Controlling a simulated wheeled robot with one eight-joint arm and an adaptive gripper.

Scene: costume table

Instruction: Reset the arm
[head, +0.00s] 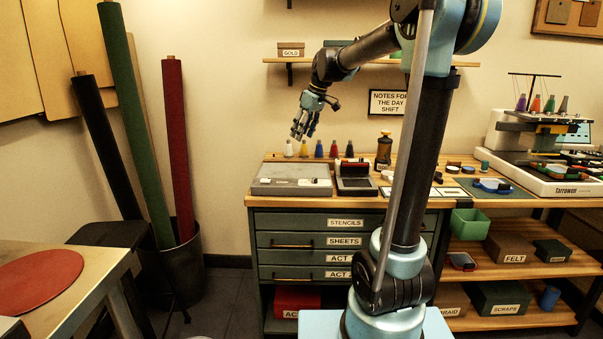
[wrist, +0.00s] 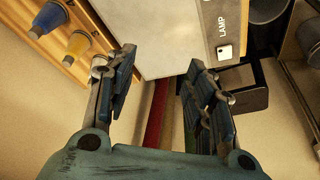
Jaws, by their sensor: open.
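My gripper (head: 304,125) hangs at the end of my raised arm, above the left part of the costume table. Its fingers point downward in the head view. In the wrist view, my gripper (wrist: 162,100) has its two fingers spread apart with nothing held between them. Beyond the fingers is a pale box-like unit (wrist: 165,40) marked LAMP.
Thread spools (head: 319,149) stand in a row at the back of the table. A dark bottle (head: 384,150) stands to their right. A wall shelf (head: 345,61) runs behind my arm. Fabric rolls (head: 178,150) lean at left. An embroidery machine (head: 548,150) stands far right.

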